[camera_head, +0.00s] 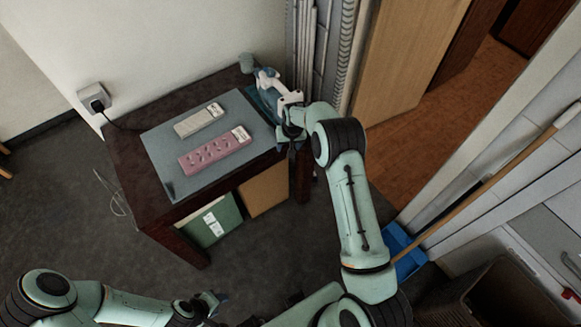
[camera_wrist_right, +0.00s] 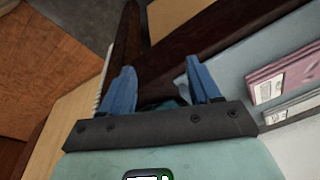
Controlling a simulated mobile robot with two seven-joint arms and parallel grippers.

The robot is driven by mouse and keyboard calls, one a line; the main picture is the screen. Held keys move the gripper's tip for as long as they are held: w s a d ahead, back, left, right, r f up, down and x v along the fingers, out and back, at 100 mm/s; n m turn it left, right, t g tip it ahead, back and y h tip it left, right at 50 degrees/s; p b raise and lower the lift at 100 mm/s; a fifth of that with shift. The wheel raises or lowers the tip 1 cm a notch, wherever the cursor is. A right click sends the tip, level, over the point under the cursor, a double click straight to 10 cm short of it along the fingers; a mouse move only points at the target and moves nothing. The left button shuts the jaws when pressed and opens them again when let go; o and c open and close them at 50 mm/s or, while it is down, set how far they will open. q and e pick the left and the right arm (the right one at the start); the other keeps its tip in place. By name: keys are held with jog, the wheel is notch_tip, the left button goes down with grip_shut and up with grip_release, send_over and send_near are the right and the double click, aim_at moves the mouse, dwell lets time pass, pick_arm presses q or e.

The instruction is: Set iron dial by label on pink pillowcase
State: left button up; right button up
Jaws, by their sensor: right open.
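The pink pillowcase (camera_head: 215,148) lies folded flat on a grey mat (camera_head: 165,147), with a white label at its right end. It also shows in the right wrist view (camera_wrist_right: 290,72), label nearest the gripper. A white and blue object (camera_head: 287,98), apparently the iron, stands at the table's back right corner, partly hidden by my right arm; its dial is not discernible. My right gripper (camera_head: 291,137) is open beside it; its two blue fingers are apart in the wrist view (camera_wrist_right: 161,85). My left gripper (camera_head: 211,300) is low in front of the table, its jaws unclear.
A pale folded cloth (camera_head: 199,120) lies behind the pillowcase. The dark table (camera_head: 128,160) has a green box (camera_head: 212,222) and a brown box (camera_head: 264,190) below. A wall socket with a cord (camera_head: 95,98) is at left. A blue dustpan (camera_head: 402,250) stands at right.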

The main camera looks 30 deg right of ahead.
pick_arm(q)
jog(key=shift+s+f, duration=0.3)
jog(key=shift+s, duration=0.15)
pick_arm(e)
jog(key=s+a+f, duration=0.2)
jog(key=s+f, duration=0.3)
jog(key=shift+a+f+y, duration=0.2)
jog(key=shift+f+y, duration=0.1)
jog(key=shift+w, duration=0.1)
